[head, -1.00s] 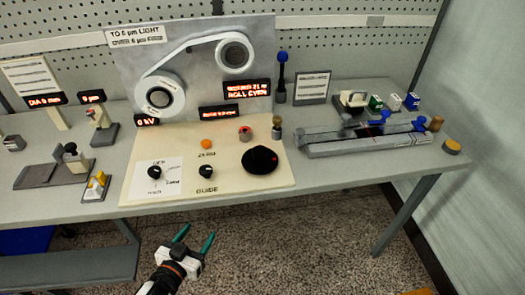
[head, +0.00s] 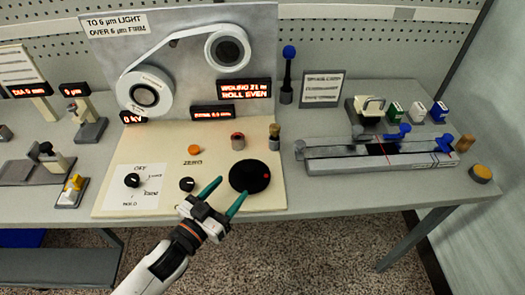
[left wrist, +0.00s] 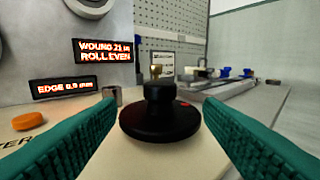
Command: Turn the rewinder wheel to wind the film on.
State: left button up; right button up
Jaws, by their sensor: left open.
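The rewinder wheel (head: 249,176) is a flat black disc with a red mark, on the front right of the cream panel (head: 110,205). In the left wrist view the wheel (left wrist: 160,121) shows a raised black knob at its centre. My left gripper (head: 223,192) is open and empty, with green fingers just in front and to the left of the wheel. In the wrist view its fingers stand on both sides of the wheel, apart from it. White film (head: 180,50) runs between two rolls on the grey upright board. A display (head: 245,90) reads "WOUND 21 m ROLL EVEN".
A long grey rail fixture (head: 380,161) lies to the right. The bench front edge is below.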

aim_at(256, 163)
pick_arm(q)
jog(key=shift+w+d+r, duration=0.15)
jog(key=shift+w+d, duration=0.15)
jog(key=shift+w, duration=0.05)
jog(key=p+x, duration=0.1)
jog(key=x, duration=0.9)
jog(key=shift+c, duration=0.3)
jog(key=c, duration=0.9)
jog(key=shift+r+m+g+h+p, duration=0.25)
jog(key=shift+m+g+h+p, duration=0.45)
jog(key=shift+h+p, duration=0.3)
jog(key=shift+s+d+f+m+g+h+p, duration=0.1)
jog(key=shift+m+g+h+p, duration=0.1)
jog(key=shift+m+g+h, duration=0.3)
jog(key=shift+f+m+g+h+p, duration=0.15)
jog(key=shift+m+g+h, duration=0.15)
jog(key=shift+m+g, duration=0.25)
jog(key=shift+s+d+m+g+h, duration=0.2)
jog(key=shift+m+g+h, duration=0.4)
jog(key=shift+g, duration=0.35)
